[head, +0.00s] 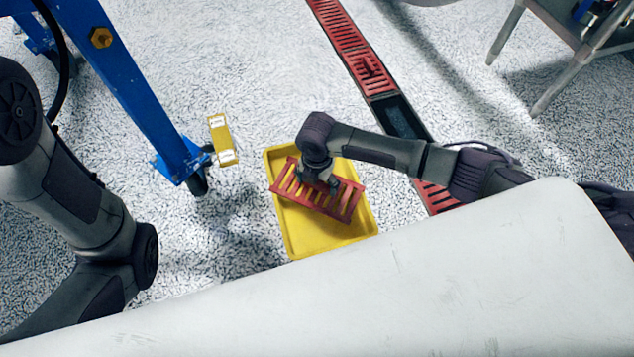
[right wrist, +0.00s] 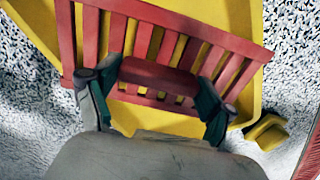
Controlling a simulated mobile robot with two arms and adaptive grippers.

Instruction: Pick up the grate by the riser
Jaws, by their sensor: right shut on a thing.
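A red slatted grate (head: 344,204) is over the yellow tray (head: 294,243), lying at an angle to it; I cannot tell whether it touches the tray. My right gripper (head: 318,184) reaches down onto the middle of the grate. In the right wrist view, the grate (right wrist: 225,57) has a raised red block, the riser (right wrist: 158,74), between the two fingers. My right gripper (right wrist: 155,88) is shut on this riser. My left arm shows at the left of the head view, but its gripper is out of the picture.
A floor drain with red grates (head: 340,30) runs past the tray, with one dark open section (head: 398,117). A blue frame leg (head: 140,95) stands left, beside a yellow block (head: 222,140). A white surface (head: 430,290) fills the front. A metal stand (head: 560,75) is far right.

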